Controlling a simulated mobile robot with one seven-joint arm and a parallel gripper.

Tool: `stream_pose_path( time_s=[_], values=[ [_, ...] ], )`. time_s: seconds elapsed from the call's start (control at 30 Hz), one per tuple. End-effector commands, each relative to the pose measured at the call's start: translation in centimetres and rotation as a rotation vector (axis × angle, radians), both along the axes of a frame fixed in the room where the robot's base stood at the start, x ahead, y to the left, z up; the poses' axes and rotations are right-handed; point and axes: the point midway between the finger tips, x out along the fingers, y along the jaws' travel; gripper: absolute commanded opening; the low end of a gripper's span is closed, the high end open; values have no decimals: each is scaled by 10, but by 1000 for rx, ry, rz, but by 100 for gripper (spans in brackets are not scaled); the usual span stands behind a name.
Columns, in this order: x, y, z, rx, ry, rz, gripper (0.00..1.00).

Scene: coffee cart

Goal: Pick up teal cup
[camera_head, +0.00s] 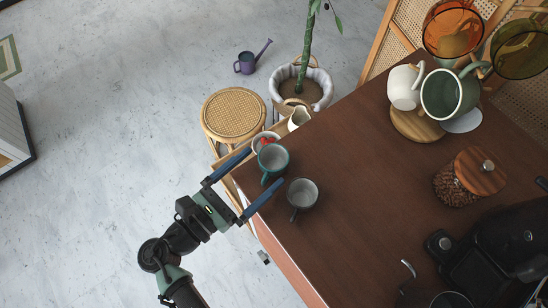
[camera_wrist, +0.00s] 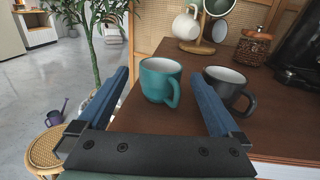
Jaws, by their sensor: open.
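The teal cup (camera_head: 272,159) stands upright on the brown counter (camera_head: 345,200) near its left corner, its handle toward my gripper. In the wrist view the teal cup (camera_wrist: 158,80) stands ahead, between the lines of the two fingers, with its handle on the right. My gripper (camera_head: 264,172) is open and empty; its blue fingers reach over the counter edge on either side of the cup's near side. In the wrist view my gripper (camera_wrist: 163,88) shows both fingers spread wide. A dark grey cup (camera_head: 302,193) stands just right of the teal cup, close to the right finger.
A mug tree with a white mug (camera_head: 404,87) and a green mug (camera_head: 447,96), a coffee jar (camera_head: 468,178) and a black machine (camera_head: 490,250) stand farther right. The middle counter is clear.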

Motion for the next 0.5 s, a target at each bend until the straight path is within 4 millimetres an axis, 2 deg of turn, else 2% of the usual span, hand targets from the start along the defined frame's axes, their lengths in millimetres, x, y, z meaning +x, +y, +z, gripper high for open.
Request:
stream_pose_path(
  time_s=[0.1, 0.27, 0.5],
  values=[
    [10, -11, 1, 1, 0, -1, 100],
    [17, -18, 1, 1, 0, -1, 100],
    [40, -45, 1, 2, -1, -2, 100]
  ],
)
